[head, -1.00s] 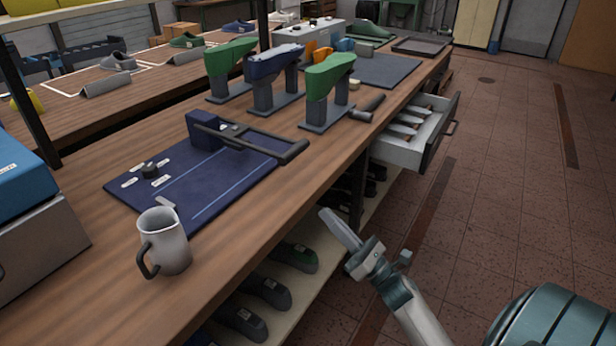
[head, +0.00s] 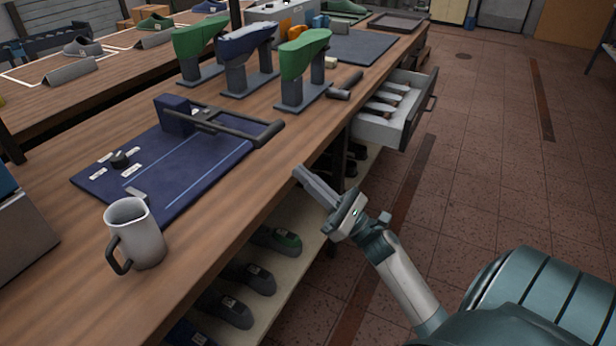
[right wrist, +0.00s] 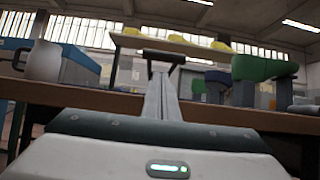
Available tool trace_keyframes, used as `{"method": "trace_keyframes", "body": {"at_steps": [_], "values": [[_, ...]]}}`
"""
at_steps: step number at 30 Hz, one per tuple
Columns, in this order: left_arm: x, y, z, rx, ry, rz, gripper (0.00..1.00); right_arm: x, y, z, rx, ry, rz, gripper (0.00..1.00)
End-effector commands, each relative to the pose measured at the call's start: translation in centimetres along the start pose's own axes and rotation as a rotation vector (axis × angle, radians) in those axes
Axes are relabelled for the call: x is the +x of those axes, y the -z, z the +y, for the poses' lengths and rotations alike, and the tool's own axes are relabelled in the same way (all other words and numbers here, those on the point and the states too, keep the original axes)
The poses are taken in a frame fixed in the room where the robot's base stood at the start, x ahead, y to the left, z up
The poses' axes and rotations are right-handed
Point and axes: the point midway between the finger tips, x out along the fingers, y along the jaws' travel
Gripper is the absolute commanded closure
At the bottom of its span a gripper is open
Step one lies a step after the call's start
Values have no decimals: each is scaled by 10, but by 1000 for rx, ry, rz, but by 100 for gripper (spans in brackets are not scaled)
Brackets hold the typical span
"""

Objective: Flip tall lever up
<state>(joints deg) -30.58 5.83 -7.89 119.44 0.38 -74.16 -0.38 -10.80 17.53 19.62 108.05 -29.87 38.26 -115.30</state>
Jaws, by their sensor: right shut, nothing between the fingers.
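A dark lever (head: 225,124) with a cross-bar handle is mounted at a blue block (head: 173,115) on a dark blue board (head: 185,168). It lies low, reaching right toward the table's front edge. Its handle (right wrist: 163,56) shows in the right wrist view just past the fingertips. A small grey lever (head: 136,193) and a dark knob (head: 120,158) are on the board. My right gripper (head: 300,174) is shut and empty, in front of the table edge, apart from the lever; its shut fingers also show in the right wrist view (right wrist: 161,88). My left gripper is not in view.
A grey mug (head: 136,232) stands near the board's front. Green and blue shoe lasts (head: 303,55) on stands are behind the lever. An open drawer (head: 395,110) juts out at the right. Shoes (head: 225,308) lie on the shelf below.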

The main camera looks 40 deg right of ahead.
Motion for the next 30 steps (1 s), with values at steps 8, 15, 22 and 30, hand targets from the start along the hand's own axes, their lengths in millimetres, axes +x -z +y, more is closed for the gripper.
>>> {"method": "trace_keyframes", "body": {"at_steps": [8, 15, 22, 30], "values": [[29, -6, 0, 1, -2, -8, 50, 42, -3, 0, 0, -1, -2, 100], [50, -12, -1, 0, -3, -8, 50, 69, -1, 0, 0, 0, 0, 100], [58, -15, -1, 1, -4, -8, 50, 77, 0, 0, 0, 0, 0, 100], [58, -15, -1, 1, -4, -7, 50, 77, 0, 0, 0, 0, 0, 100]]}}
